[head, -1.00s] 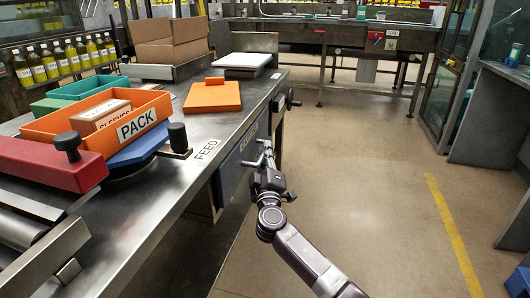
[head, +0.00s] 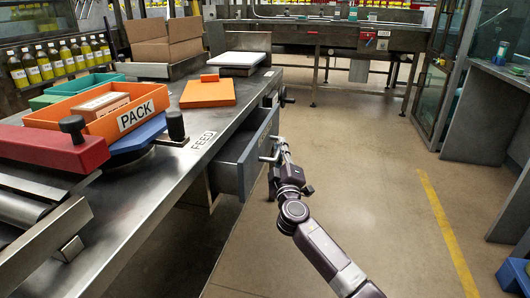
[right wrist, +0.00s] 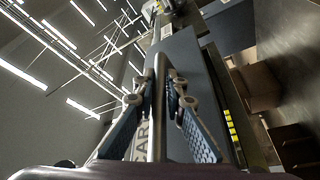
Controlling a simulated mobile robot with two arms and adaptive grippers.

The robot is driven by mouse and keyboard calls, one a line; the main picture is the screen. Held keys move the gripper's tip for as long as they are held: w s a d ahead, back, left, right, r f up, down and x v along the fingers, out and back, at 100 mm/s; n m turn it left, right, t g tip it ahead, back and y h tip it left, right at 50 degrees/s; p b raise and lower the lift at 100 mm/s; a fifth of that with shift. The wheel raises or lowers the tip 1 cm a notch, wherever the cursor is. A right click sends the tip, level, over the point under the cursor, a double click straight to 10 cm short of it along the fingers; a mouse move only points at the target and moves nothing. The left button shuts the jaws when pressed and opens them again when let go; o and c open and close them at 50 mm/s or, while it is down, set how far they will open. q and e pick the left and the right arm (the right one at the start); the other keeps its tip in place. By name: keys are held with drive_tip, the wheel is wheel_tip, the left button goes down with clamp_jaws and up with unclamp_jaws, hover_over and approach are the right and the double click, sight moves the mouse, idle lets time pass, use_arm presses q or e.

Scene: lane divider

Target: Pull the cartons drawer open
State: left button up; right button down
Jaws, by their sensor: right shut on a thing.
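The cartons drawer (head: 240,165) is under the steel workbench, and it stands partly out, with its inside showing from above. My right gripper (head: 277,154) is at the drawer's front, shut on the metal bar handle (head: 268,158). In the right wrist view the handle (right wrist: 159,110) runs between the two fingers of the right gripper (right wrist: 160,95). The drawer front (right wrist: 185,75) stands behind it with a label partly hidden by a finger. My left gripper is not in view.
The workbench (head: 125,225) carries an orange PACK bin (head: 98,108), a red block (head: 50,148) and an orange board (head: 207,95). Cardboard boxes (head: 165,40) stand at its back. The floor (head: 370,190) right of the drawer is clear up to a yellow line (head: 445,230).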

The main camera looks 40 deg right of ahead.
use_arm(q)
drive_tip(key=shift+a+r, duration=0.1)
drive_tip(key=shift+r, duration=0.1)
use_arm(e)
drive_tip(key=s+d, duration=1.2)
drive_tip(key=s, duration=0.3)
drive_tip(key=shift+d, duration=0.3)
drive_tip(key=shift+f, duration=0.1)
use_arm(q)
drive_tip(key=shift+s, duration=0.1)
use_arm(e)
drive_tip(key=c, duration=2)
unclamp_jaws()
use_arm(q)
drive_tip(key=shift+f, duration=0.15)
use_arm(e)
drive_tip(key=shift+o, duration=0.2)
drive_tip(key=v, duration=1.2)
drive_tip(key=shift+d, duration=0.1)
